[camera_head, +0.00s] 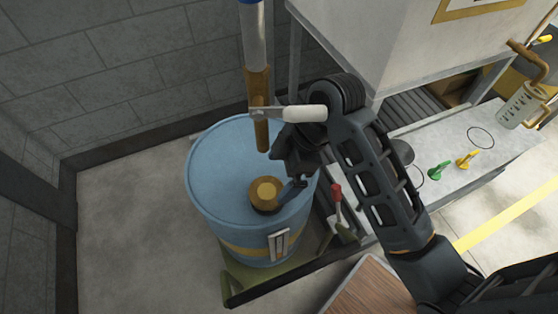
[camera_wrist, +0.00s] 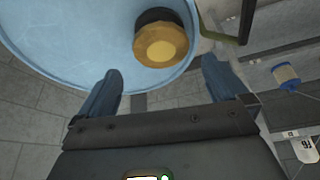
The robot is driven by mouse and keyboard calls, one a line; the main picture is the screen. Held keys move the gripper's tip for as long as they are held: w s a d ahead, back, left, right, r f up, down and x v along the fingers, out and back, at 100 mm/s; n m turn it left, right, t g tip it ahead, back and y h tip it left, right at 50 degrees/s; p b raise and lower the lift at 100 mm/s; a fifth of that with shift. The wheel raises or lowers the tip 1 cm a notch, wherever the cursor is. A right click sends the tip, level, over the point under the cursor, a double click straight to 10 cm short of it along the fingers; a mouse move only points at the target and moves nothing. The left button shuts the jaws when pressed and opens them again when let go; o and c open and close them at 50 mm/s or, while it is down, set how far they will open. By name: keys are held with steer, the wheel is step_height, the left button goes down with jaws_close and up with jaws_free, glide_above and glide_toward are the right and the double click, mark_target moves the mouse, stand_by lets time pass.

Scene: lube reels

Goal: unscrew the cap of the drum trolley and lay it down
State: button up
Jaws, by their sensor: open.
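The blue drum (camera_head: 222,165) stands upright on its green trolley base (camera_head: 240,278). A round brass-coloured cap (camera_head: 266,190) sits on the drum top near the front edge, above a dark ring. In the wrist view the cap (camera_wrist: 161,44) lies just past the fingertips, between their lines. My gripper (camera_head: 292,190) is close to the cap's right side in the head view. In the wrist view my gripper (camera_wrist: 162,68) is open, its two blue fingers apart and nothing held. Whether a finger touches the cap cannot be told.
A brass, white and blue upright pipe (camera_head: 256,85) with a pale lever rises behind the drum. A red-handled lever (camera_head: 337,194) stands to the right. A grey bench (camera_head: 450,150) carries green and yellow fittings and a clear jug (camera_head: 521,105). Floor left of the drum is clear.

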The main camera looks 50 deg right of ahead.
mark_target(269, 190)
steer(key=shift+b+x, duration=0.3)
steer(key=shift+x, duration=3.2)
steer(key=shift+s, duration=0.1)
steer(key=shift+c, duration=0.5)
steer(key=c, duration=0.7)
steer(key=shift+d+r+n+p, duration=0.1)
steer(key=shift+n+p, duration=0.3)
steer(key=shift+n+g+y+p, duration=0.3)
steer(key=shift+n+g+p, duration=0.2)
steer(key=shift+n, duration=0.6)
steer(key=shift+n+g, duration=0.4)
steer(key=shift+n, duration=0.7)
